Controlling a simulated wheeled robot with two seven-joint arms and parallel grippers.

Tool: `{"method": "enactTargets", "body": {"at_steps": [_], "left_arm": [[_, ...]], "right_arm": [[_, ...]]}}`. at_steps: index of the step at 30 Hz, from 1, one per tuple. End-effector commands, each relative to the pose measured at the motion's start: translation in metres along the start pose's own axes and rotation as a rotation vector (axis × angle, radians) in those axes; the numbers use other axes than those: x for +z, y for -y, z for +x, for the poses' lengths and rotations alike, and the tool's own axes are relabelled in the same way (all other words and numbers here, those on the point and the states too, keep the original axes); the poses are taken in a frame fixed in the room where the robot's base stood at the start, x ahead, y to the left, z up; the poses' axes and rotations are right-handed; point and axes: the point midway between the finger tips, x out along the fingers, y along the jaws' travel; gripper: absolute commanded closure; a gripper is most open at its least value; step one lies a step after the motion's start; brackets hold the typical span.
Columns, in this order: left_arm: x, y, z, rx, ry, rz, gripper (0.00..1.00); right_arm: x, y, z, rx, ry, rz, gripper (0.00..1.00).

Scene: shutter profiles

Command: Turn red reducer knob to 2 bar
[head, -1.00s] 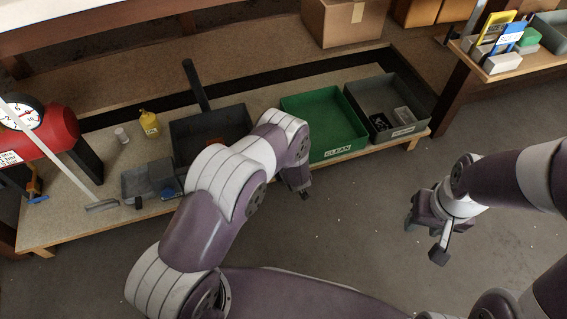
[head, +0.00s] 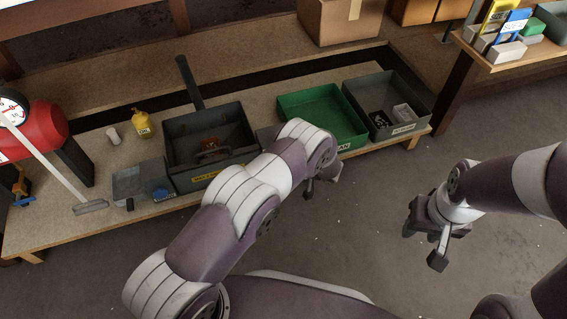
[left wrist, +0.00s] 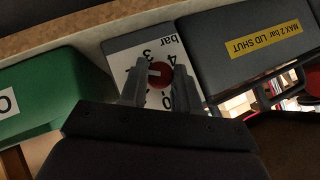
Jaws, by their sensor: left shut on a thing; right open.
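The red reducer knob (left wrist: 160,76) sits on a white scale plate (left wrist: 126,44) with black figures and "bar", upside down in the left wrist view. My left gripper (left wrist: 157,88) is shut on the knob, one finger on each side. My left arm hides the knob in the head view. My right gripper (head: 422,246) is open and empty above the floor at the right.
A dark box (head: 213,145), labelled "MAX 2 bar LID SHUT" in the left wrist view, stands beside the plate. A green crate (head: 318,95) is on the other side, with a grey crate (head: 390,85) beyond. A red tank with a gauge (head: 12,108) stands at the left.

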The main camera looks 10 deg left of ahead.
Motion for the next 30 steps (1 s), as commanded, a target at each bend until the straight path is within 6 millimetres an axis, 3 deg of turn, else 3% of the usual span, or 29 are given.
{"method": "enactTargets", "body": {"at_steps": [14, 15, 16, 25, 30], "left_arm": [[-0.003, -0.001, -0.001, -0.004, -0.005, 0.004, 0.99], [-0.003, -0.001, -0.001, -0.004, -0.005, 0.004, 0.55], [-0.003, -0.001, -0.001, -0.004, -0.005, 0.004, 0.46], [-0.002, 0.0, -0.002, -0.006, -0.003, 0.006, 0.44], [-0.006, 0.003, -0.035, -0.005, -0.004, 0.009, 0.44]], "right_arm": [[0.0, 0.0, 0.001, 0.0, 0.0, 0.0, 0.57], [0.0, 0.0, 0.001, 0.0, 0.0, 0.0, 0.57], [0.0, 0.0, 0.001, 0.0, 0.0, 0.0, 0.57], [0.0, 0.0, -0.001, 0.0, 0.0, 0.0, 0.57], [-0.003, 0.0, -0.023, 0.0, 0.0, 0.0, 0.57]]}}
